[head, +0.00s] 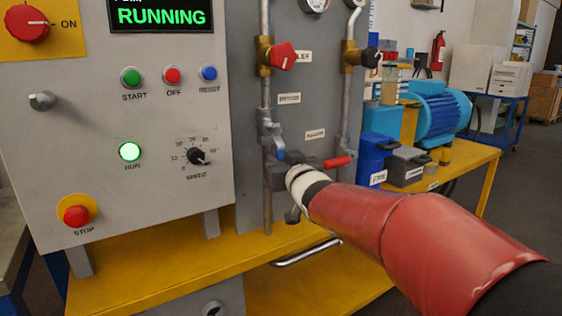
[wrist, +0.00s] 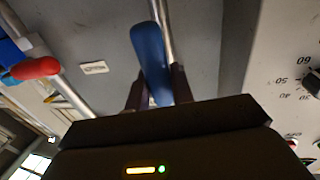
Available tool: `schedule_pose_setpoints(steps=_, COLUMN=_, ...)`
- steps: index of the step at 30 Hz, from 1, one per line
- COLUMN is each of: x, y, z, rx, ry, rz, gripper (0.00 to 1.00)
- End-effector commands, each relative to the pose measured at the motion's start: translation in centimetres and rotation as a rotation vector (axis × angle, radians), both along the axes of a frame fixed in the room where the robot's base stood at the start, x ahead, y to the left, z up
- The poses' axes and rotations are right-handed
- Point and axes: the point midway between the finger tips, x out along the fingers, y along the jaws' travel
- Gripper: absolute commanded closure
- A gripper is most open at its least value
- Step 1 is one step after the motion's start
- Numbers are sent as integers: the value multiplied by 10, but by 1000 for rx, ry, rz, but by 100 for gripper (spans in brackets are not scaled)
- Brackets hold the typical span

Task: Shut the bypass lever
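A blue lever handle (wrist: 152,55) stands between the two fingers of my gripper (wrist: 158,90) in the wrist view. The fingers lie close against both sides of its lower part, and my gripper looks shut on it. In the head view only a small blue piece of this lever (head: 280,154) shows at the valve on the left pipe, just behind my gripper (head: 283,172). My arm hides the rest. A label (head: 289,98) beside the left pipe is too blurred to read surely. In the wrist view the lever overlaps the pipe, at a slight angle to it.
A red lever (head: 336,162) sits close by on the right pipe; it also shows in the wrist view (wrist: 36,68). Red (head: 283,56) and black (head: 369,57) valve knobs are higher up. The control panel (head: 110,165) stands at the left, above a yellow bench (head: 150,280).

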Motion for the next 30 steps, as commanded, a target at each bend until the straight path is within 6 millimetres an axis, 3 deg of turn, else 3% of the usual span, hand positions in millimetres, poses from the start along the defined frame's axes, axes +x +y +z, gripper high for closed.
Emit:
schedule_pose_setpoints(steps=17, x=3, y=-5, z=-2, rx=-57, ry=-38, rz=-2, gripper=100)
schedule_pose_setpoints(steps=30, x=16, y=-25, z=2, rx=-352, ry=-237, rz=-2, gripper=100)
